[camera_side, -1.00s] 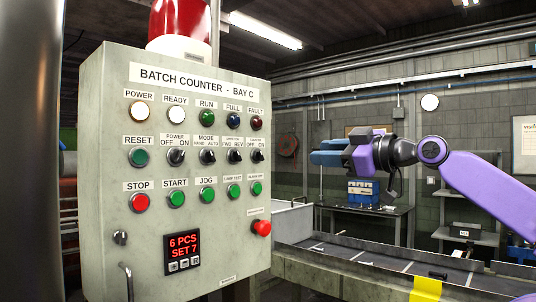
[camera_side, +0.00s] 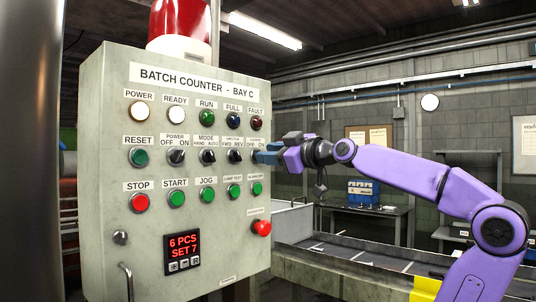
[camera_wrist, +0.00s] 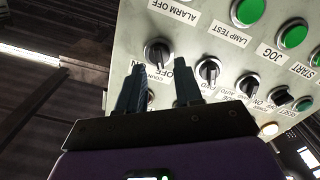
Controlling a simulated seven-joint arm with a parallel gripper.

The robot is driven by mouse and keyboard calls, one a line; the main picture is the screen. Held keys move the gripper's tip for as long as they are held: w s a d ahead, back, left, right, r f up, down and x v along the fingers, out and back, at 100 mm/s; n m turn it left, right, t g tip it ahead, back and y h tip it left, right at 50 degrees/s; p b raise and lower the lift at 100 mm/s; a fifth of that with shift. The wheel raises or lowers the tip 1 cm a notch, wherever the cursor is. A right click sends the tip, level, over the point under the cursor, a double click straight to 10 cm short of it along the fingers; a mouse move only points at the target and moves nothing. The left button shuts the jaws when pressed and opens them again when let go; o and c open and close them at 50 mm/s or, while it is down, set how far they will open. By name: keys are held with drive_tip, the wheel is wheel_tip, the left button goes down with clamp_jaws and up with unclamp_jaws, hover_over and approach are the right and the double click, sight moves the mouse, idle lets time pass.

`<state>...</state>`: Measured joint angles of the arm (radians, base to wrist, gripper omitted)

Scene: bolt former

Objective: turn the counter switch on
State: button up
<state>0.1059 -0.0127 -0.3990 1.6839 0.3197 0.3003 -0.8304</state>
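The counter switch is a black rotary knob (camera_wrist: 158,52) with OFF and ON beside it, seen upside down in the wrist view. It is the rightmost knob in the switch row. In the side view my fingers cover most of it. My gripper (camera_wrist: 158,72) is open and empty, its two dark fingers apart with the knob between and just beyond their tips. In the side view my gripper (camera_side: 262,157) is at the panel's right edge, level with the knob. I cannot tell whether it touches the knob, or which way the knob points.
The grey control panel (camera_side: 105,75) carries neighbouring knobs, including FWD/REV (camera_wrist: 207,71), just beside my fingers. A row of lamps (camera_side: 206,117) is above and buttons (camera_side: 207,195) below. A red emergency button (camera_side: 261,228) sticks out lower right. The display (camera_side: 182,245) reads 6 PCS, SET 7.

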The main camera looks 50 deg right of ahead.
drive_tip(key=shift+w, duration=0.65)
clamp_jaws()
drive_tip(key=shift+m, duration=0.4)
drive_tip(key=m, duration=1.1)
drive_tip(key=shift+d, duration=0.4)
